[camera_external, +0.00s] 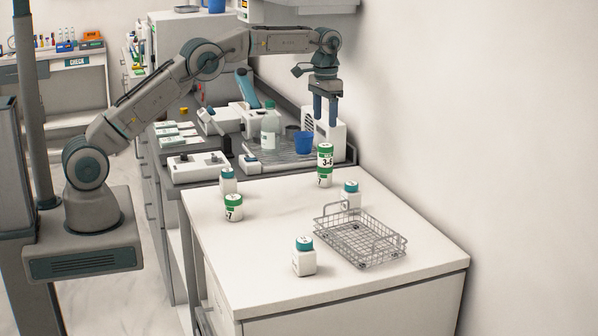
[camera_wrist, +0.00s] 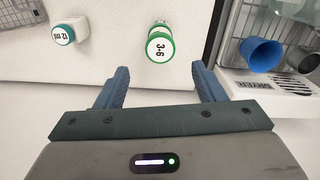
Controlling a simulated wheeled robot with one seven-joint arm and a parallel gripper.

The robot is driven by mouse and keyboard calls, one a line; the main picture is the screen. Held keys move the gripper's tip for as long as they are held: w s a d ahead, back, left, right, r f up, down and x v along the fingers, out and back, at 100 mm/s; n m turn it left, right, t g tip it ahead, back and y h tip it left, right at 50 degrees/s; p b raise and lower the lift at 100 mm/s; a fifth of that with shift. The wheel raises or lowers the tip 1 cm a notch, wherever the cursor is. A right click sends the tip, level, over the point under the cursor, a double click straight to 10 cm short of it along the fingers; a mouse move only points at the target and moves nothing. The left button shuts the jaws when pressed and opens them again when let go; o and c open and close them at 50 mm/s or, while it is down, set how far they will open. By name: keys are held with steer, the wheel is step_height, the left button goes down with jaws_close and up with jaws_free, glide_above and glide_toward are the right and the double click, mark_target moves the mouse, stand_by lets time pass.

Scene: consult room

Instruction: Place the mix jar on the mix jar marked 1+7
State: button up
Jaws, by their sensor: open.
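A green-lidded white mix jar marked 3-6 (camera_external: 325,157) stands upright near the back right of the white counter. It appears to rest on another jar (camera_external: 322,181), whose label shows a 7; the rest of that label cannot be read. In the wrist view the 3-6 lid (camera_wrist: 160,47) shows from above, with a second green edge beside it. Another green-lidded jar (camera_external: 233,208), its label also ending in 7, stands at the counter's left. My gripper (camera_external: 325,121) is open and empty above the stack. Its fingertips (camera_wrist: 160,70) are apart from the jars.
White teal-lidded bottles stand at the left (camera_external: 228,182), right (camera_external: 349,196) and front (camera_external: 304,261). A wire basket (camera_external: 360,238) sits at the right. Behind the counter are a blue cup (camera_external: 303,143) and a white dryer (camera_wrist: 268,98). The counter's middle is clear.

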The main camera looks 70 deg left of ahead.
steer(key=s+d+r+t, duration=0.1)
steer(key=s+d+r, duration=0.2)
steer(key=s+r, duration=0.45)
steer(key=s+d+r+t, duration=0.15)
steer(key=s+r, duration=0.25)
steer(key=s, duration=0.6)
steer(key=s+d+f, duration=0.1)
steer(key=s+f, duration=0.1)
steer(key=s, duration=0.6)
steer(key=s+d+f+m+t, duration=0.1)
steer(key=s+d+f, duration=0.1)
steer(key=s, duration=0.7)
steer(key=s+d+f, duration=0.1)
steer(key=s+f, duration=0.2)
steer(key=s, duration=0.6)
steer(key=shift+d+f+m, duration=0.25)
steer(key=shift+f+m, duration=0.15)
